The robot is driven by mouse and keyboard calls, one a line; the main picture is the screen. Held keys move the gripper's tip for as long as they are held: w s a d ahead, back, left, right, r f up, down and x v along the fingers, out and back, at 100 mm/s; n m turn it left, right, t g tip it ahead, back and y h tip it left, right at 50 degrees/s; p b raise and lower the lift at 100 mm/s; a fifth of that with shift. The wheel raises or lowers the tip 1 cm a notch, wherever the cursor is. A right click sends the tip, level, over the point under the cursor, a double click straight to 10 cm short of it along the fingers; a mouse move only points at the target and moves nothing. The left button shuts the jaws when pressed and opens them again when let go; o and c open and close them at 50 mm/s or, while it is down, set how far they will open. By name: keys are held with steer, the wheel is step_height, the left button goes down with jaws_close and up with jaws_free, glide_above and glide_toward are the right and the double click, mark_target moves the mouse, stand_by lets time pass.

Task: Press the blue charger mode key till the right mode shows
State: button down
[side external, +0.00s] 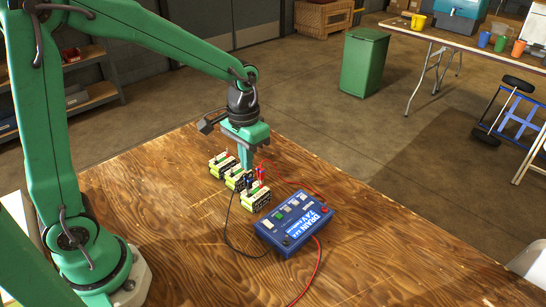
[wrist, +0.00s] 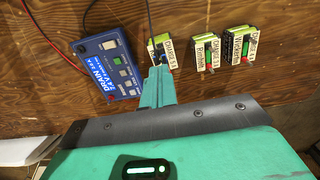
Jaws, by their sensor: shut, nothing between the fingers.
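The blue charger (side external: 293,224) lies on the wooden table, right of and nearer than my gripper in the side view. Its lit display (side external: 306,222) reads DRAIN on the top line and 7.4 V below; the smaller characters are unclear. In the wrist view the charger (wrist: 106,66) is at the upper left, with several small keys, one of them green (wrist: 116,62). I cannot tell which is the mode key. My gripper (side external: 246,168) is shut and empty, pointing down above the battery packs, apart from the charger. Its fingertips (wrist: 157,76) also show in the wrist view.
Three labelled battery packs stand in a row: a near one (wrist: 160,51), a middle one (wrist: 208,51) and a far one (wrist: 239,47). A red lead (side external: 317,268) and a black lead (side external: 228,225) lie around the charger. The table's right front area is clear.

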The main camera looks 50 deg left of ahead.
mark_target(302, 198)
steer(key=shift+d, duration=0.1)
steer(key=shift+w+d+f+t, duration=0.15)
steer(key=shift+w+d+t, duration=0.15)
steer(key=shift+w, duration=0.15)
steer(key=w+d+n+t+h, duration=0.2)
steer(key=w+d+n+t, duration=0.3)
steer(key=w+d, duration=0.3)
steer(key=shift+w+d+r+t, duration=0.25)
steer(key=shift+w+r+t, duration=0.1)
steer(key=shift+t, duration=0.45)
steer(key=shift+f, duration=0.1)
steer(key=shift+f, duration=4.3)
